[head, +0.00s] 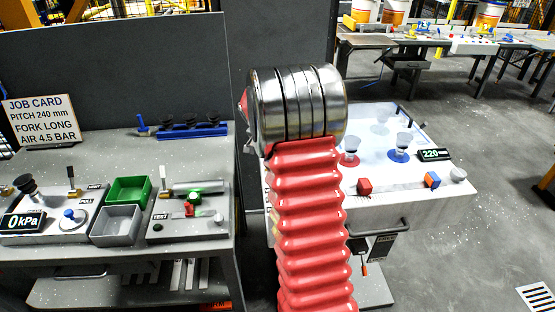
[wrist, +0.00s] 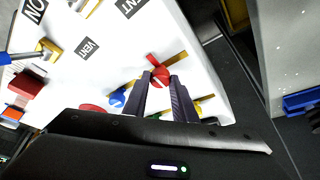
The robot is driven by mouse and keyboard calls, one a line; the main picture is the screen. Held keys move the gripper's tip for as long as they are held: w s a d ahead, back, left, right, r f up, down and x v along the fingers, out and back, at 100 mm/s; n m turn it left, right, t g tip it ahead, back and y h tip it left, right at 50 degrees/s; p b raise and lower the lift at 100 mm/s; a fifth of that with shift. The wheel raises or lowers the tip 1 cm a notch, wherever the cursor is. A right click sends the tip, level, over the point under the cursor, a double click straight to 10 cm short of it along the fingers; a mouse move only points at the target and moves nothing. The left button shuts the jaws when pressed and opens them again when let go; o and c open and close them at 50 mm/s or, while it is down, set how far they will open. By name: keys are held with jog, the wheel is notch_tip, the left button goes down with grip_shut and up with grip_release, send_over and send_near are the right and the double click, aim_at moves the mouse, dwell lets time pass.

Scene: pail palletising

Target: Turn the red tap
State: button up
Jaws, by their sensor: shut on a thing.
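In the wrist view the red tap (wrist: 159,75) sits on a brass pipe on a white panel (wrist: 130,60). My gripper (wrist: 164,82) has its two dark fingers around the tap's red handle, shut on it. A blue tap (wrist: 117,98) is on a brass pipe just to the left, apart from the fingers. In the head view my arm's red bellows and metal rings cover the middle, and I cannot make out the red tap or the fingertips there.
A white console (head: 390,185) with a 220 display (head: 434,155) stands behind my arm. On the left bench are a job card (head: 42,119), a 0 kPa gauge (head: 23,222), a green bin (head: 128,190) and a grey bin (head: 116,224). Open floor lies at right.

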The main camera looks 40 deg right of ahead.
jog(key=shift+a, duration=0.15)
jog(key=o, duration=1)
jog(key=shift+o, duration=0.2)
jog(key=w+v, duration=0.1)
jog(key=v, duration=1.2)
jog(key=shift+s+r, duration=0.35)
jog(key=shift+s, duration=0.1)
